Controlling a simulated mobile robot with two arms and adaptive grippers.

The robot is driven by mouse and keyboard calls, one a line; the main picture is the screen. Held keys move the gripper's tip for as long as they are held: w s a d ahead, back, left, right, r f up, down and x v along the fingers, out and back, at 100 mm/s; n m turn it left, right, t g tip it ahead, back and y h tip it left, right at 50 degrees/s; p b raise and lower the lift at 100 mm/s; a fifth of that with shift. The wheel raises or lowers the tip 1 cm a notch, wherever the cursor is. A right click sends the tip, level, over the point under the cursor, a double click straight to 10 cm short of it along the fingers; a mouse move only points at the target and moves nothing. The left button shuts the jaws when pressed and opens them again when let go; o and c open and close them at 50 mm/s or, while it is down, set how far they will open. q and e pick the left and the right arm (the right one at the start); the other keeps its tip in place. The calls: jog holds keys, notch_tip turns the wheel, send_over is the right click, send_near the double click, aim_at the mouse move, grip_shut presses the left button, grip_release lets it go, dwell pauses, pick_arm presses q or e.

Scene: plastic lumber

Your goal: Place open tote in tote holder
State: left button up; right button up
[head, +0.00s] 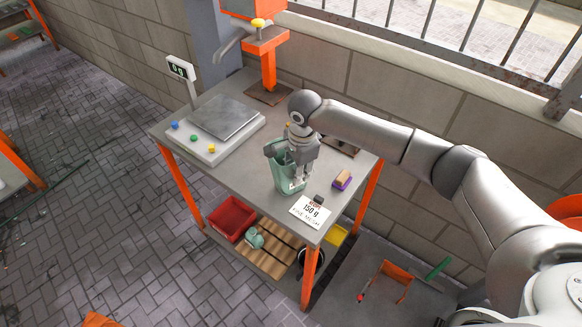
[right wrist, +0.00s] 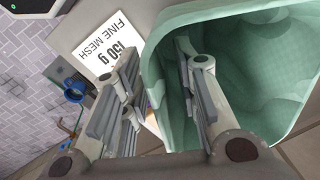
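A green open-topped tote (head: 287,178) stands on the grey worktable (head: 240,172), near its right part. My right gripper (head: 299,172) reaches down over the tote's rim. In the right wrist view the tote (right wrist: 245,70) shows its hollow inside. There my right gripper (right wrist: 155,98) has its fingers apart, one inside the tote and one outside, with the tote's wall between them. I cannot make out for sure which thing is the tote holder. My left gripper is not in view.
A scale (head: 224,117) with coloured buttons stands at the table's left, an orange stand (head: 267,62) at the back. A "150 g fine mesh" card (head: 311,210) and a purple-based brush (head: 342,180) lie near the tote. A red bin (head: 232,218) sits on the lower shelf.

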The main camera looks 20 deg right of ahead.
jog(key=shift+f, duration=0.15)
dwell(0.4)
grip_shut()
